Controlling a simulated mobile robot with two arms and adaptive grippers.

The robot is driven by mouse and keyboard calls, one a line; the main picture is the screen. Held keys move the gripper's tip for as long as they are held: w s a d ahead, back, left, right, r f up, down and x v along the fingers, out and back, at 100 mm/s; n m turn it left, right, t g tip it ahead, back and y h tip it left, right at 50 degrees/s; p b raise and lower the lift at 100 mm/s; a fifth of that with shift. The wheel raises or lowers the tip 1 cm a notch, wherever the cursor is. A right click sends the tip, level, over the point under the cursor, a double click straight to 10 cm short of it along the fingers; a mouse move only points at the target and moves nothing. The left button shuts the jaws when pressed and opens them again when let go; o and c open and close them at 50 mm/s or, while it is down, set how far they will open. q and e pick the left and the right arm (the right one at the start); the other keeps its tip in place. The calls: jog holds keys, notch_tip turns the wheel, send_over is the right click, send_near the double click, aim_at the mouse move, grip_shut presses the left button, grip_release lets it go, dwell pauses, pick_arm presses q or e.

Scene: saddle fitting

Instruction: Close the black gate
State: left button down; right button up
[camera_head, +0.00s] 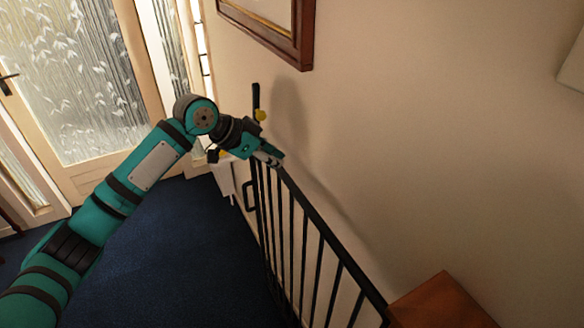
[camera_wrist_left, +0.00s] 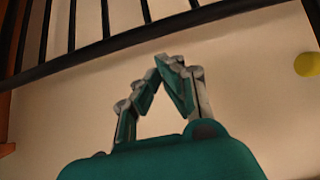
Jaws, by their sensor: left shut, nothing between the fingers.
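The black gate (camera_head: 322,226) is a row of upright bars under a slanting top rail, beside the wall on the right of the head view. Its top rail also crosses the upper part of the left wrist view (camera_wrist_left: 130,40). My left gripper (camera_head: 274,159) is at the far end of the gate, close to the top rail in the head view. In the wrist view its fingertips (camera_wrist_left: 168,62) meet, with nothing between them, just below the rail. I cannot tell whether they touch it. My right gripper is not in view.
A yellow knob (camera_head: 260,115) is on a black upright behind my gripper. A wooden post top (camera_head: 440,303) stands at the gate's near end. A framed picture (camera_head: 270,30) hangs above. Blue carpet (camera_head: 170,245) lies clear left of the gate, before a glass door (camera_head: 75,80).

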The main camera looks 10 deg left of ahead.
pick_arm(q)
jog(key=p+x, duration=0.3)
jog(key=x, duration=0.6)
jog(key=shift+d+f, duration=0.2)
jog(key=shift+d, duration=0.1)
jog(key=shift+w, duration=0.1)
jog(key=shift+a, duration=0.15)
